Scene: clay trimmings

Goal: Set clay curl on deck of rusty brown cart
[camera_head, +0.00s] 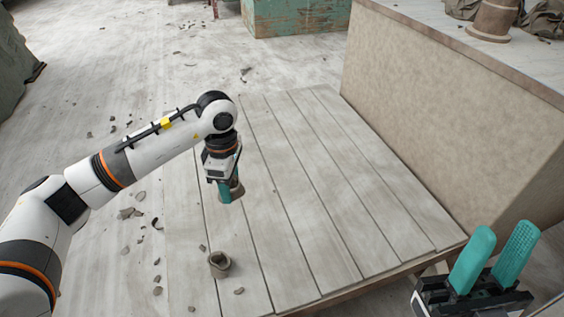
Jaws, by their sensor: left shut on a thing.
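My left gripper (229,191) points down over the pale plank deck (310,190), with its teal fingers shut on a small grey-brown piece (238,191), probably a clay curl. The fingers hide part of it, and I cannot tell whether it touches the planks. Another grey-brown curled piece (220,264) sits on the planks nearer to me, apart from the gripper. The deck has a brown front edge; I cannot tell whether it is the rusty brown cart. My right gripper (497,243) is open and empty at the lower right, its teal fingers pointing up.
A tall beige block (440,110) borders the deck on the right, with a brown pot (494,18) and grey cloth-like lumps (542,18) on top. A worn green box (295,15) stands at the back. Small crumbs litter the left floor. The deck's middle is clear.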

